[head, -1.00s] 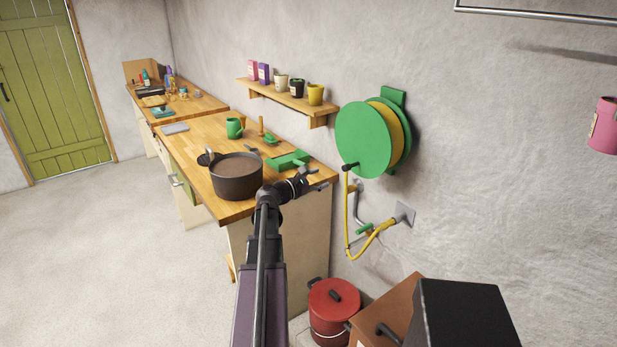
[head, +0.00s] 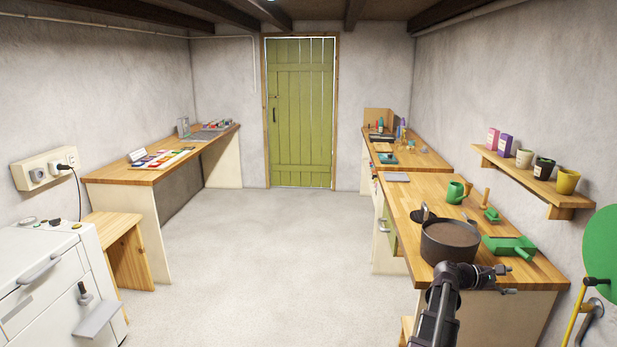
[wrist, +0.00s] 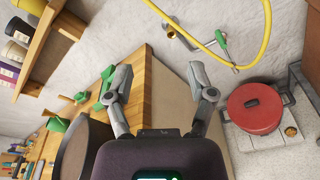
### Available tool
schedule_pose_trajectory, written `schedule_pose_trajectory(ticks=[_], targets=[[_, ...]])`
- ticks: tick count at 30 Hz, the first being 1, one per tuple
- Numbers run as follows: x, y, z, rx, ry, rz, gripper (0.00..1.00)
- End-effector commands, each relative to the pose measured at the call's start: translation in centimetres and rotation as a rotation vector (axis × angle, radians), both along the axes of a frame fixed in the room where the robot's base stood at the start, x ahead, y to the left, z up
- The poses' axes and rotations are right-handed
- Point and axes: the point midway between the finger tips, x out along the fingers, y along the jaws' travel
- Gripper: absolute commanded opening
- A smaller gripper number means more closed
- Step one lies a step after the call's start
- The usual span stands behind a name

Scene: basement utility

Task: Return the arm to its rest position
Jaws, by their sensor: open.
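My gripper (head: 508,279) is at the end of my arm in the lower right of the head view, by the front corner of the right workbench (head: 432,189). In the wrist view my gripper (wrist: 166,90) has its two fingers wide apart with nothing between them. A dark pot of soil (head: 450,241) stands on the bench just behind my arm. It also shows at the lower left of the wrist view (wrist: 84,150). Whether the arm touches the pot or bench cannot be told.
A green tool (head: 510,248) and green watering can (head: 455,192) lie near the pot. A shelf with pots (head: 528,176) and a green hose reel (head: 602,245) are on the right wall. A red lidded pot (wrist: 255,108) shows below. The middle floor (head: 270,250) is clear.

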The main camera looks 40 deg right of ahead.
Motion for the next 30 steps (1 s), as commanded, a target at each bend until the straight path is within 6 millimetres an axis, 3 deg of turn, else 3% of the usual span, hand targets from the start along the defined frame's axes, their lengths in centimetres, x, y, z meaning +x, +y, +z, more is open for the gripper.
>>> schedule_pose_trajectory(ticks=[1,6,17,30], targets=[[1.8,0.9,-0.5,0.001,-0.04,0.016,0.71],[7.0,3.7,-2.1,0.01,-0.178,0.051,0.71],[17.1,11.1,-5.6,0.073,-0.452,0.099,0.71],[27.5,22.7,-9.4,0.22,-0.738,0.115,0.71]])
